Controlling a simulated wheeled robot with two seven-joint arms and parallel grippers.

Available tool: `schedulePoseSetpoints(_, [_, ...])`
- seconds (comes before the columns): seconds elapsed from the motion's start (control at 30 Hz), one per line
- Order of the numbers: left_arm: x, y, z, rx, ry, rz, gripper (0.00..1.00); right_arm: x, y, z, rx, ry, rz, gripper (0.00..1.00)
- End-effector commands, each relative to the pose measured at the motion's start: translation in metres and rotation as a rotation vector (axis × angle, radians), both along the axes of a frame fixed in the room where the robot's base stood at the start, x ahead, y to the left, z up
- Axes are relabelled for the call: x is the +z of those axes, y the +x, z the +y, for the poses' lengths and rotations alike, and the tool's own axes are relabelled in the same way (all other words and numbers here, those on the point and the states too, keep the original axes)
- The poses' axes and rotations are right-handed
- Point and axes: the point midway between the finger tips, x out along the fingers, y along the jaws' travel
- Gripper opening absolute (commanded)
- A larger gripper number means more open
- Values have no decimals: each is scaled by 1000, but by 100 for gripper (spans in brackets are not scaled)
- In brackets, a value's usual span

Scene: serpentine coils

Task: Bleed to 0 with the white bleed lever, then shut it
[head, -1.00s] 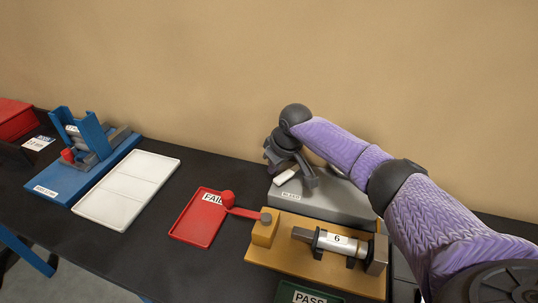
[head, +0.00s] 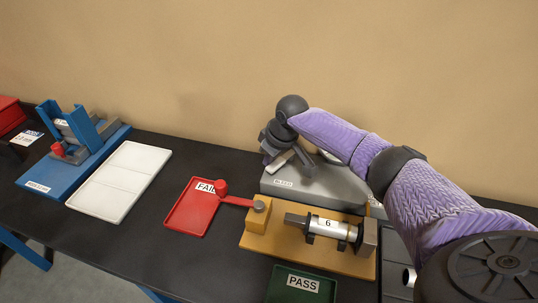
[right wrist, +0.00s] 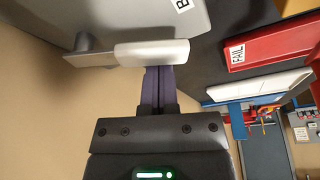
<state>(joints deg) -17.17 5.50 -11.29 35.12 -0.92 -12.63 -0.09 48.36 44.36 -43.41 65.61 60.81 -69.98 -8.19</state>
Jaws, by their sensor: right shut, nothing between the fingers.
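The white bleed lever (head: 281,159) stands on the grey block labelled BLEED (head: 315,188), partly behind my right gripper in the head view. In the right wrist view the lever's pale bar (right wrist: 152,53) lies across the fingertips. My right gripper (head: 267,158) is shut and empty. Its purple fingers (right wrist: 158,70) end right at the lever's edge; I cannot tell if they touch it. The cylinder marked 6 (head: 328,226) lies in the ochre fixture (head: 300,253), which has a red-knobbed arm (head: 235,200). No pressure reading is legible. My left gripper is out of view.
A red FAIL tray (head: 188,213) and a green PASS tray (head: 300,285) lie near the fixture. A white tray (head: 120,180) and a blue stand (head: 75,160) are at the left. My right arm covers the table's right side.

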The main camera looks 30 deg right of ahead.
Motion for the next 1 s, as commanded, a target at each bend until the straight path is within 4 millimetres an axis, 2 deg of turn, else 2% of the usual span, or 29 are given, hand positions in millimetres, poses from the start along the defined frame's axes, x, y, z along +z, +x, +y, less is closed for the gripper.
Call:
schedulePoseSetpoints(0.43, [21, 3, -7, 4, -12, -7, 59, 2, -13, -1, 180, 1, 3, 0])
schedulePoseSetpoints(0.7, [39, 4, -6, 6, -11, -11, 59, 2, -23, -3, 176, 1, 3, 0])
schedulePoseSetpoints(1.0, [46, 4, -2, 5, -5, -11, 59, 0, -27, -6, 175, 0, 2, 0])
